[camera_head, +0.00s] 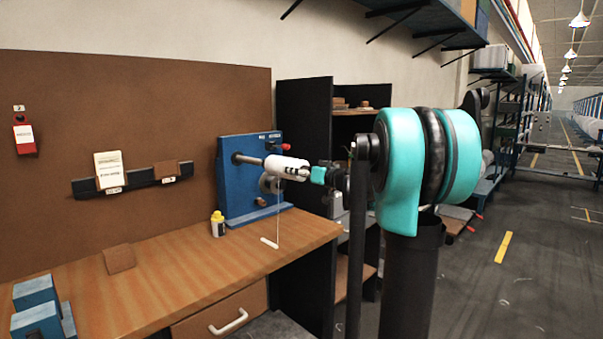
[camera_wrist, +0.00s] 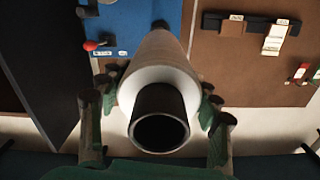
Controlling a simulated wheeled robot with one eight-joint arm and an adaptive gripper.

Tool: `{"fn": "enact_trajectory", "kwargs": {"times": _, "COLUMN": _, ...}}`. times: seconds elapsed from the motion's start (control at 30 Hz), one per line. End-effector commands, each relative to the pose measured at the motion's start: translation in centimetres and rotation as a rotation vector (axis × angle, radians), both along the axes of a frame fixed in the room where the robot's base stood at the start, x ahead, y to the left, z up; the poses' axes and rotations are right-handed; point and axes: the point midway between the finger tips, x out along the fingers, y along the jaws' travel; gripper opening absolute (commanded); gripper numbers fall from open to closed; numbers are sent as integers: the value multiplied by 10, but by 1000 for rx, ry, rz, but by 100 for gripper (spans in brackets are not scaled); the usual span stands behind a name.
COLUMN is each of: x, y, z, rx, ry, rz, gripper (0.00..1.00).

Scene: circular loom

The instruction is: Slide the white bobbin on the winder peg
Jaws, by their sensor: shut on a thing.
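The white bobbin (camera_head: 281,165) lies roughly level in front of the blue winder (camera_head: 238,190). My gripper (camera_head: 297,172) is shut on its near end. The grey winder peg (camera_head: 248,159) sticks out of the blue plate, in line with the bobbin and meeting its far end. I cannot tell how far the peg is inside. In the wrist view the bobbin (camera_wrist: 160,62) points away from me, its dark open tube end towards me. The fingers of my gripper (camera_wrist: 158,92) lie on both sides of it. The peg's tip is hidden by the bobbin.
A second round part (camera_head: 268,184) sits below the peg on the winder. A black shelf (camera_head: 305,130) is behind the winder.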

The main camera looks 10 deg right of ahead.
Motion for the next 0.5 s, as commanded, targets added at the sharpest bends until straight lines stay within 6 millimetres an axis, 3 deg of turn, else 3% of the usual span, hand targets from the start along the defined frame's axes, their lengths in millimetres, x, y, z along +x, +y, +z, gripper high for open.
{"fn": "enact_trajectory", "kwargs": {"times": 0.5, "x": 8, "y": 6, "z": 0, "rx": 0, "ry": 0, "rz": 1, "gripper": 3}}
